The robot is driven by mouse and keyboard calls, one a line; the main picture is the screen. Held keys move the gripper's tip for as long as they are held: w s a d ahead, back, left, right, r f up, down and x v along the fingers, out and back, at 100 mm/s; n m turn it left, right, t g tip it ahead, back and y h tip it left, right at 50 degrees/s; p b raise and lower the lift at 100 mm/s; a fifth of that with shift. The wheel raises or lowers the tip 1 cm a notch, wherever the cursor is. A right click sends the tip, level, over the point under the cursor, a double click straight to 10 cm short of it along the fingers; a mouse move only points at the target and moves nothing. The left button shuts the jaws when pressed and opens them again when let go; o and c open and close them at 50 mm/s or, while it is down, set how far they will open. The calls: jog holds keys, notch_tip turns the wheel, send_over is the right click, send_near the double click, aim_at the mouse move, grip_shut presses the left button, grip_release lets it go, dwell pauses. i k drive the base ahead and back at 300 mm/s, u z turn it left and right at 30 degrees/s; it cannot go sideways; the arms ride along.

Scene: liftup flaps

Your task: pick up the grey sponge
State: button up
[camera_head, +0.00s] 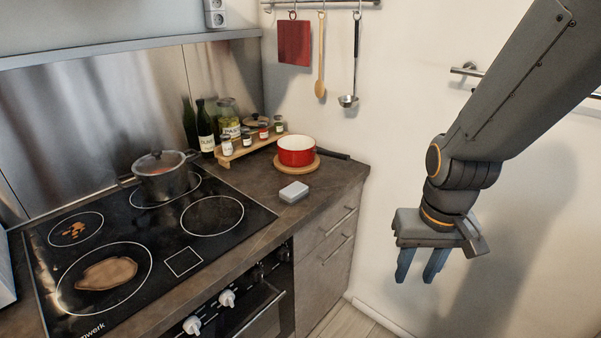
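The grey sponge (294,192) is a small light-grey block lying flat on the dark countertop, just right of the cooktop and in front of the red pot. My gripper (421,278) hangs at the right of the view with its two blue-grey fingers pointing down. The fingers are apart with nothing between them. It is to the right of the sponge and not touching it, in front of the white wall.
A red saucepan (296,151) stands on a wooden board behind the sponge, its dark handle pointing right. A spice rack (248,147) with jars stands behind. The black cooktop (213,242) holds a lidded pot (162,178) and a brown spill (106,273). Utensils hang on the wall.

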aim_at(292, 193)
jog(key=u, duration=1.55)
jog(key=k, duration=1.65)
jog(key=z, duration=0.5)
jog(key=i, duration=2.2)
